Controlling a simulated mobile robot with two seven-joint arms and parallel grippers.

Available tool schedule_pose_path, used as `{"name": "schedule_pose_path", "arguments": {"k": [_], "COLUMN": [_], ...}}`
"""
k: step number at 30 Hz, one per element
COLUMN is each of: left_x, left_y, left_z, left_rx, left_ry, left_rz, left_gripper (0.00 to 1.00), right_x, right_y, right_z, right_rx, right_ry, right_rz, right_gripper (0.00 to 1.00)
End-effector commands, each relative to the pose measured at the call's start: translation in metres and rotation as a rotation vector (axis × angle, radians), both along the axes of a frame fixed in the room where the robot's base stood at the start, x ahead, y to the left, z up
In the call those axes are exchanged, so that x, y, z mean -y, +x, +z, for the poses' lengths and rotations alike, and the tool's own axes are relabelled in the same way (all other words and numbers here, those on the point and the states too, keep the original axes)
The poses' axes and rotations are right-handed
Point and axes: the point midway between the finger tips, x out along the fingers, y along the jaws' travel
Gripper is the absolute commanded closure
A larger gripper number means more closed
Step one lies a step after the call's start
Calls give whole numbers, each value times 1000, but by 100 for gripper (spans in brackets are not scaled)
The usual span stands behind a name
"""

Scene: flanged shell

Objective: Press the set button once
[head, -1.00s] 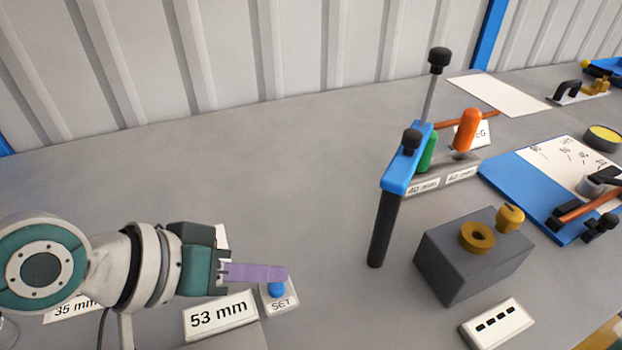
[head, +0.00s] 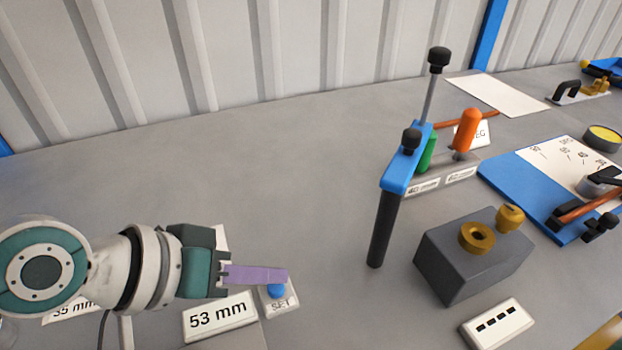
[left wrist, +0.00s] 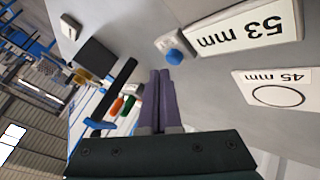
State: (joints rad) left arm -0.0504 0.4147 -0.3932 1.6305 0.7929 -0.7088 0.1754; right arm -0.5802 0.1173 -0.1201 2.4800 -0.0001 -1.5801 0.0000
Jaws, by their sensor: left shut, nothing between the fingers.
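The set button is a blue round cap (head: 277,291) on a small pale block labelled SET (head: 281,305), at the lower middle of the head view. It also shows in the left wrist view (left wrist: 174,57), just beyond the fingertips. My left gripper (head: 286,275) has purple fingers, shut with nothing between them. In the head view its tips overlap the top edge of the blue cap; I cannot tell whether they touch it. In the left wrist view the fingertips (left wrist: 160,71) appear beside the cap, with a small gap in the picture. My right gripper is not in view.
A "53 mm" plate (head: 219,315) lies left of the button. A grey block with brass parts (head: 470,262) and a blue-armed stand with a black post (head: 384,230) are to the right. The bench between the button and the post is clear.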

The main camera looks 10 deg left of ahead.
Motion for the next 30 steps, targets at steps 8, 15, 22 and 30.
{"name": "schedule_pose_path", "arguments": {"k": [8,15,22,30], "left_x": [0,0,0,0], "left_y": [0,0,0,0], "left_z": [-6,-6,-9,-12], "left_rx": [-1,0,-1,-1], "left_ry": [0,1,1,1], "left_rz": [-1,1,0,0], "left_gripper": [100,100,100,100], "right_x": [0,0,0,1], "right_y": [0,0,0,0], "right_z": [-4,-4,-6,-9], "right_rx": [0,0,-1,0], "right_ry": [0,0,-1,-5], "right_rz": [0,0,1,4], "right_gripper": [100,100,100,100]}}
